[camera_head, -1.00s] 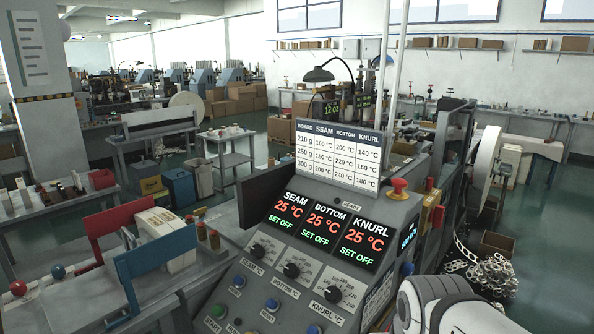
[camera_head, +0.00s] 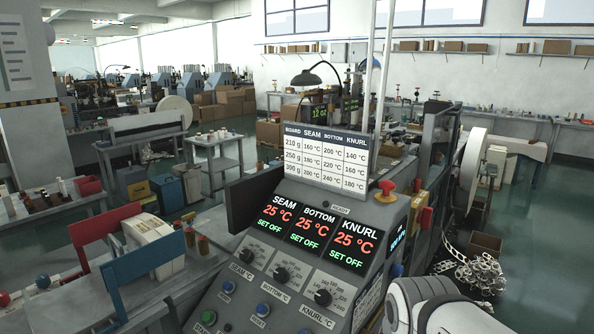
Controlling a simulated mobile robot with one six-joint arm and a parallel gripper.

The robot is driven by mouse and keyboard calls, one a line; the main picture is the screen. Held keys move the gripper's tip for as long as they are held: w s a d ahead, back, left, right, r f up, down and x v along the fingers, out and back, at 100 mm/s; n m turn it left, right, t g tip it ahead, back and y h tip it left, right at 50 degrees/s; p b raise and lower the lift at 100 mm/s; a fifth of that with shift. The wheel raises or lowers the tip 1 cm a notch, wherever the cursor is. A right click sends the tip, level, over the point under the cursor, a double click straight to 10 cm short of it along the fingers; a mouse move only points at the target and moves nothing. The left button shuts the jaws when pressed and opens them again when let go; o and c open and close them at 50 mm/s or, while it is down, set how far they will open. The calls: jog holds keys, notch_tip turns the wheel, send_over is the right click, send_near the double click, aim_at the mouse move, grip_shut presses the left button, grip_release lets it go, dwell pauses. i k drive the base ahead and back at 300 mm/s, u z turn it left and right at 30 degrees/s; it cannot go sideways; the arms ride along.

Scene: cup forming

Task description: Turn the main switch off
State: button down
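A grey control panel (camera_head: 232,262) stands in the middle, with three displays reading 25 °C and SET OFF, labelled seam, bottom and knurl. Below them are three black knobs (camera_head: 281,273) and several coloured buttons. On the panel's right side is a red part on yellow (camera_head: 425,217), which looks like a rotary main switch; it is small and its setting cannot be made out. A red mushroom button on a yellow base (camera_head: 386,188) sits at the panel's top right corner. A white link of my arm shows at the lower right; my gripper is out of view.
A white temperature chart (camera_head: 326,156) stands above the displays. A pale disc-shaped reel (camera_head: 470,172) and a heap of pale scrap strip (camera_head: 482,272) are to the right of the machine. A bench with red and blue frames is at left. Green floor is open at far right.

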aim_at(424, 218)
jog(key=u, duration=0.15)
jog(key=k, duration=1)
jog(key=z, duration=1.05)
jog(key=i, duration=2.4)
jog(key=u, duration=0.65)
jog(key=k, duration=0.85)
jog(key=u, duration=0.15)
jog(key=i, duration=0.75)
